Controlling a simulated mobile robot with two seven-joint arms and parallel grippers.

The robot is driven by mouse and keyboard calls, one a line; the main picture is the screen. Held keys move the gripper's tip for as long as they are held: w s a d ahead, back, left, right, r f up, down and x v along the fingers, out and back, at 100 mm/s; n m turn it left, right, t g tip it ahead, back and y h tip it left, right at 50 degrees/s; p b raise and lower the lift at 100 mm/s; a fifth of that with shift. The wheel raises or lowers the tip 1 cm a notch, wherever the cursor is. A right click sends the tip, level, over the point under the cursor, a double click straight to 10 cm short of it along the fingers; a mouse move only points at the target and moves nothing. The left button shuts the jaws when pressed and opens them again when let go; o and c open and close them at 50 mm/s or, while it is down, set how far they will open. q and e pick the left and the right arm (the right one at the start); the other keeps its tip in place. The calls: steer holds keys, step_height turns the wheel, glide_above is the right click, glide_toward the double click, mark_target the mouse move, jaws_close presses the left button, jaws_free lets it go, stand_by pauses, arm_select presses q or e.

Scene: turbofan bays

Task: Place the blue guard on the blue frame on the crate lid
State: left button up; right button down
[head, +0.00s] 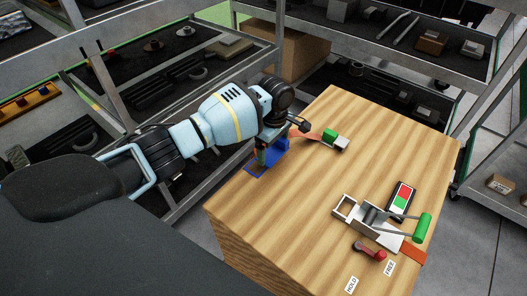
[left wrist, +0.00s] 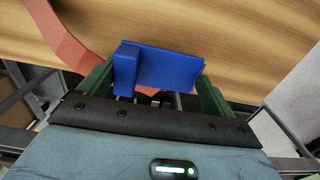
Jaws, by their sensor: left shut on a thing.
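My left gripper (head: 264,156) is at the left edge of the crate lid (head: 320,180), shut on the blue guard (head: 279,150). In the left wrist view the blue guard (left wrist: 170,67), a flat plate with a raised block on one end, sits between the two green fingers of the gripper (left wrist: 157,85). The blue frame (head: 256,171) is a thin blue outline on the lid, just below and left of the guard in the head view. The gripper and guard hide part of it. I cannot tell whether the guard touches the lid. My right gripper is not in view.
An orange strap (head: 306,134) with a green-topped buckle (head: 331,135) lies behind the guard. A green-handled clamp (head: 372,220), a red-green panel (head: 402,197) and a red-knobbed lever (head: 369,251) are at the lid's right. The lid's middle is clear. Metal racks stand around.

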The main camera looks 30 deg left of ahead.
arm_select(q)
steer(key=shift+s+a+f, duration=0.1)
steer(key=shift+s+a, duration=0.15)
steer(key=shift+a, duration=0.75)
steer(key=shift+s+a, duration=0.1)
steer(key=shift+a, duration=0.45)
step_height(320, 180, down, 3)
steer(key=shift+d+b, duration=0.15)
steer(key=shift+b, duration=0.15)
steer(key=shift+f, duration=0.35)
steer(key=o, duration=0.7)
steer(key=shift+f, duration=0.1)
